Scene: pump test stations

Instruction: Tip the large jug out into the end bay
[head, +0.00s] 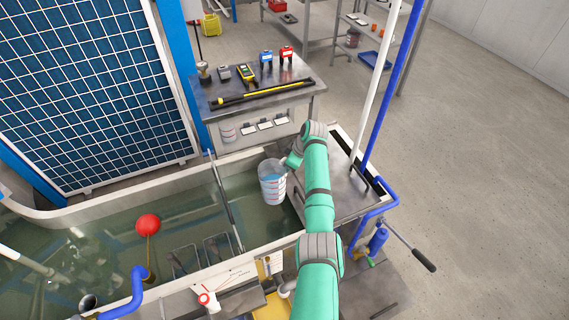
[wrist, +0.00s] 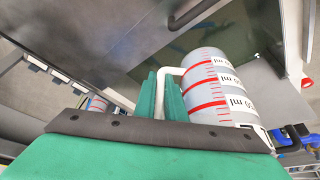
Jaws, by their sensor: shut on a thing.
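The large jug (head: 272,186) is clear grey with red graduation marks and hangs above the end bay (head: 258,226), the right-hand part of the water tank beyond a thin divider (head: 226,205). It looks near upright in the head view, with a bluish tint inside that may be water. My gripper (head: 288,163) is at its upper right side. In the wrist view my gripper's green fingers (wrist: 168,96) are shut on the jug's white handle (wrist: 164,85), beside the marked jug body (wrist: 215,90). The jug's mouth is hidden in the wrist view.
A steel bench (head: 290,82) with meters and a yellow-black bar stands behind. A smaller jug (head: 228,131) sits in its side shelf. A steel top (head: 340,185) and blue and white pipes (head: 393,85) flank the bay on the right. A red float (head: 148,224) is left of the divider.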

